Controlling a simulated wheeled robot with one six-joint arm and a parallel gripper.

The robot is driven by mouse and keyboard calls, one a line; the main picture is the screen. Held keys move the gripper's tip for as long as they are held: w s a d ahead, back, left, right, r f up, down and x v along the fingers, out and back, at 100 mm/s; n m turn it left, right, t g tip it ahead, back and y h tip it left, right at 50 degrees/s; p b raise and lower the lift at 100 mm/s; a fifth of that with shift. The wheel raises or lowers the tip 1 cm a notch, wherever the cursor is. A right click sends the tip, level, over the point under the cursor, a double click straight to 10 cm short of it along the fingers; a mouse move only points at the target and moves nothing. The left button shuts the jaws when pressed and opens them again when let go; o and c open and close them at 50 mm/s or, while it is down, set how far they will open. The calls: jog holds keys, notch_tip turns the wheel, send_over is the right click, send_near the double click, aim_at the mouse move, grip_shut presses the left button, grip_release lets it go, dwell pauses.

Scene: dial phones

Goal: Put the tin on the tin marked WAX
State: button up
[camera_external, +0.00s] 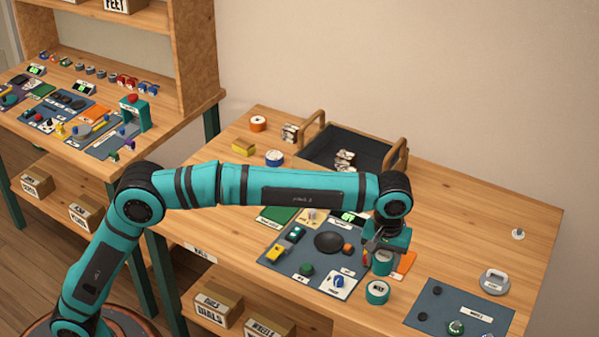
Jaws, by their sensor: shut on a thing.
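The tin marked WAX (377,292) is a short teal cylinder with a white label, standing upright near the table's front edge. My gripper (378,253) points down and is shut on another teal tin (383,266), which has a pale label band. In the picture the held tin is just above the WAX tin. I cannot tell whether it is raised over it or behind it. The gripper and wrist hide part of the held tin's top.
A dark panel (292,262) with a black round pad, switches and knobs lies to the left. An orange card (405,262) is close to the right of the held tin. Another dark panel (450,301) lies at right. A dark tray with wooden handles (396,152) stands behind.

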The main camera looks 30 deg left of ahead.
aim_at(384, 255)
jog(key=shift+f, duration=3.55)
jog(key=shift+f, duration=0.1)
jog(key=o, duration=1)
jog(key=shift+o, duration=0.2)
notch_tip(384, 255, up, 12)
jog(key=shift+f, duration=0.25)
jog(key=shift+r, duration=0.35)
